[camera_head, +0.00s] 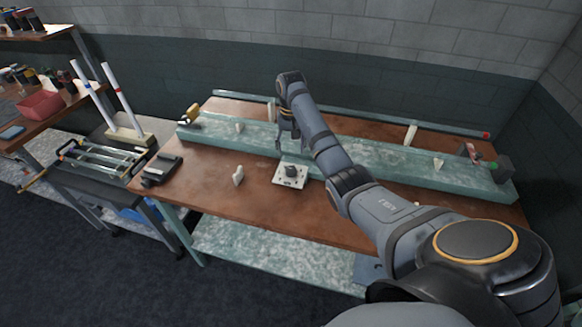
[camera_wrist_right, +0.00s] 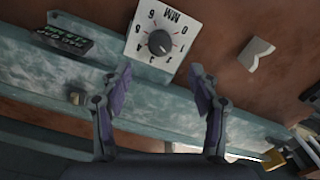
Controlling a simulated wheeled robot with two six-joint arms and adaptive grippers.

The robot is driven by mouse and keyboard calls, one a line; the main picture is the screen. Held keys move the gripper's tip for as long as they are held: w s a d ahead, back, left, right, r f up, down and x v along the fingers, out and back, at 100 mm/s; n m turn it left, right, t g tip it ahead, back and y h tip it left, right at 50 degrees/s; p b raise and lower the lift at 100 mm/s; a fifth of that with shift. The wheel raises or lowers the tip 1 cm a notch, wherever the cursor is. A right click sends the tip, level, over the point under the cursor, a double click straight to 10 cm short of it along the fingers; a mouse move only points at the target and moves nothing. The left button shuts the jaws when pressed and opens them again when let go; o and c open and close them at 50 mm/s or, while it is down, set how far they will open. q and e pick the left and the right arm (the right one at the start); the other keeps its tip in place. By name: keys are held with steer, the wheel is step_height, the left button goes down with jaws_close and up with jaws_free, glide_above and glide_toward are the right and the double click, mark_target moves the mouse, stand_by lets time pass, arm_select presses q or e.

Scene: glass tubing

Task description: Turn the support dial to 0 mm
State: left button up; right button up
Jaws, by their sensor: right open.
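The support dial is a dark round knob (camera_head: 291,170) on a square white plate (camera_head: 281,181) lying on the brown bench top. In the right wrist view, the knob (camera_wrist_right: 158,41) sits in the middle of the plate (camera_wrist_right: 140,22), ringed by numbers with "MM" at one edge. I cannot read the knob's setting for certain. My right gripper (camera_head: 288,139) is above the bench behind the dial, apart from it. In the wrist view its fingers (camera_wrist_right: 161,74) are spread and empty, with the dial beyond their tips. My left gripper is out of view.
A long pale-green stone-like beam (camera_head: 365,153) runs along the bench behind the dial. A small white block (camera_head: 238,176) stands left of the dial, and a black device (camera_head: 162,169) lies farther left. A side table (camera_head: 75,180) carries glass rods.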

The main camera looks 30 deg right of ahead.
mark_target(291, 169)
step_height(291, 169, down, 10)
steer(key=shift+r+p, duration=0.15)
steer(key=shift+p, duration=0.5)
steer(key=c, duration=1.2)
steer(key=shift+o, duration=0.2)
